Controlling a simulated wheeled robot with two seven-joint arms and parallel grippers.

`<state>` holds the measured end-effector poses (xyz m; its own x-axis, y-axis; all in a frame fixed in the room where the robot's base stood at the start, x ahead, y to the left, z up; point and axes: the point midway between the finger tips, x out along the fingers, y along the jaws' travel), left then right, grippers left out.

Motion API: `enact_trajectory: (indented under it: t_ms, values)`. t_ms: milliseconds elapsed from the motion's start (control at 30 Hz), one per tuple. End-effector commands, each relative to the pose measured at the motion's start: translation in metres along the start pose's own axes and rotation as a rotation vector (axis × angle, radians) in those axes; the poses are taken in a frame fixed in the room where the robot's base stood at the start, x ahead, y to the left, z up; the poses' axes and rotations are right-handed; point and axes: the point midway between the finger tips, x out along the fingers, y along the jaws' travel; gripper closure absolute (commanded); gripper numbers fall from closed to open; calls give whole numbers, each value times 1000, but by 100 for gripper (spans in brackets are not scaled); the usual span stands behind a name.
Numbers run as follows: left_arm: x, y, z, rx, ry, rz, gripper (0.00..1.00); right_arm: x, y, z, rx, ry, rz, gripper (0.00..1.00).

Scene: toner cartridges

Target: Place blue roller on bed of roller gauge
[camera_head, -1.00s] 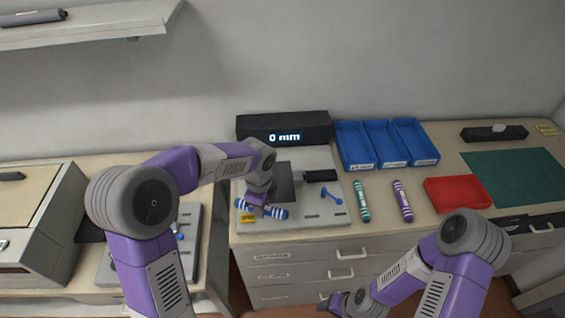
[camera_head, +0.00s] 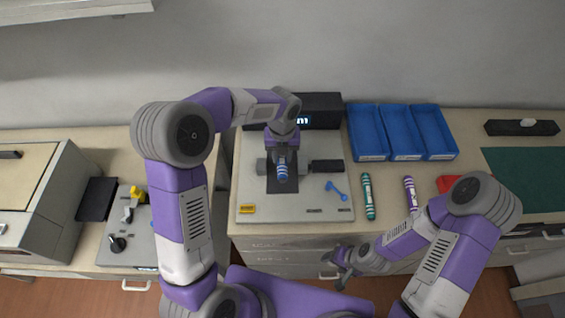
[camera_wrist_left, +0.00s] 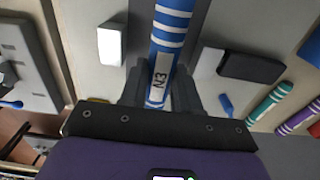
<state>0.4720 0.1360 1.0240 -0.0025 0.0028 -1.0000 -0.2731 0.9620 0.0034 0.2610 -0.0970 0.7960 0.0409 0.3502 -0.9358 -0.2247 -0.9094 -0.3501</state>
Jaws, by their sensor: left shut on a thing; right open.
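The blue roller (camera_head: 282,172), with white stripes, is held in my left gripper (camera_head: 282,155). It points toward the front of the table, over the dark bed (camera_head: 283,187) of the roller gauge (camera_head: 320,213). I cannot tell whether it touches the bed. In the left wrist view the blue roller (camera_wrist_left: 173,35) runs between the shut fingers (camera_wrist_left: 160,88), with an "N3" label near them. The gauge's black display (camera_head: 328,108) is partly hidden by my left arm. My right gripper (camera_head: 343,265) is open and empty in front of the drawers.
A teal roller (camera_head: 368,195) and a purple roller (camera_head: 409,192) lie right of the gauge. Blue bins (camera_head: 400,130) stand behind them. A red tray (camera_head: 450,183) is partly hidden by my right arm. A small blue tool (camera_head: 336,190) lies on the gauge plate.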

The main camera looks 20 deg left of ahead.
Motion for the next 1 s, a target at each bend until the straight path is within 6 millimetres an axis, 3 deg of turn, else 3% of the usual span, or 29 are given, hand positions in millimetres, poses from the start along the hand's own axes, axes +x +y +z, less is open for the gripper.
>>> enact_trajectory:
  t_ms: [400, 800, 833, 1000]
  values:
    - [46, 0, 0, -1, 0, 1, 100, 5, 2, 0, 0, 0, 0, 38]
    - [52, 0, 0, -2, -2, -1, 100, 7, 3, 0, 0, 0, 0, 38]
    - [52, 0, 0, -2, -2, 0, 66, 7, 2, 0, 0, 0, 0, 38]
    - [51, 0, 0, -2, -2, 0, 43, 6, 2, 0, 0, 0, 0, 38]
